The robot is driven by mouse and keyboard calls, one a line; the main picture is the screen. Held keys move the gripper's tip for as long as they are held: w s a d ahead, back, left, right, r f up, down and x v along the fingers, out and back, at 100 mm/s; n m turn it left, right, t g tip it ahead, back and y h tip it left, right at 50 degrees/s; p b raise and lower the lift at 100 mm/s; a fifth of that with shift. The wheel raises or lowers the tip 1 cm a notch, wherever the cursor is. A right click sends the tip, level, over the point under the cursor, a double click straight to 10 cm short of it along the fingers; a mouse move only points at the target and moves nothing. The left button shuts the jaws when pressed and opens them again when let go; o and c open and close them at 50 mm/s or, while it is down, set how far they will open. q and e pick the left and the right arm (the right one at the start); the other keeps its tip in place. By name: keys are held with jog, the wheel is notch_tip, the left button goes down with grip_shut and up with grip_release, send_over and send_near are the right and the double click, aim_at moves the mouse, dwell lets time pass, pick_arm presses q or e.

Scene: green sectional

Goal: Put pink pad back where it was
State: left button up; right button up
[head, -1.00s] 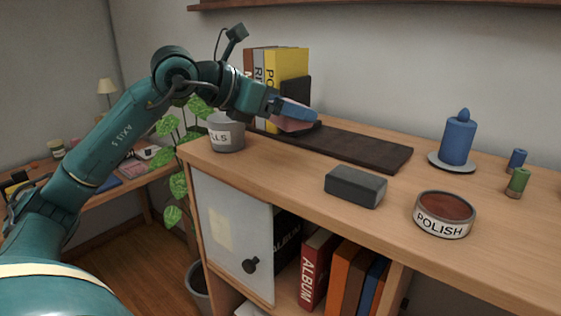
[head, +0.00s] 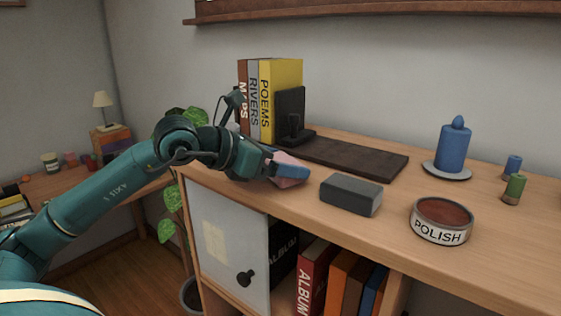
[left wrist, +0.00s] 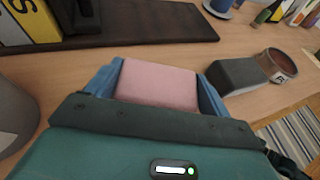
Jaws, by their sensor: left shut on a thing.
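The pink pad (left wrist: 158,82) is a soft pink block between the two blue fingers of my left gripper (left wrist: 157,88) in the left wrist view. In the head view the pink pad (head: 287,160) shows partly behind the fingers of my left gripper (head: 288,172), which is shut on it. The gripper is over the front part of the wooden cabinet top (head: 310,215), left of a dark grey block (head: 351,194). I cannot tell whether the pad touches the wood. My right gripper is not in view.
A dark mat (head: 345,158) lies behind the gripper, with upright books (head: 280,95) and a black bookend (head: 291,112) at its left end. A polish tin (head: 442,221) and a blue candle (head: 454,148) stand to the right. A grey pot (left wrist: 14,115) is close at left.

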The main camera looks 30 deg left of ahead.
pick_arm(q)
jog(key=shift+f+b, duration=0.3)
jog(key=shift+b, duration=0.05)
jog(key=o, duration=0.9)
jog(key=shift+r, duration=0.1)
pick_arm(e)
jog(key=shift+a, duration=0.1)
pick_arm(q)
jog(key=shift+r, duration=0.1)
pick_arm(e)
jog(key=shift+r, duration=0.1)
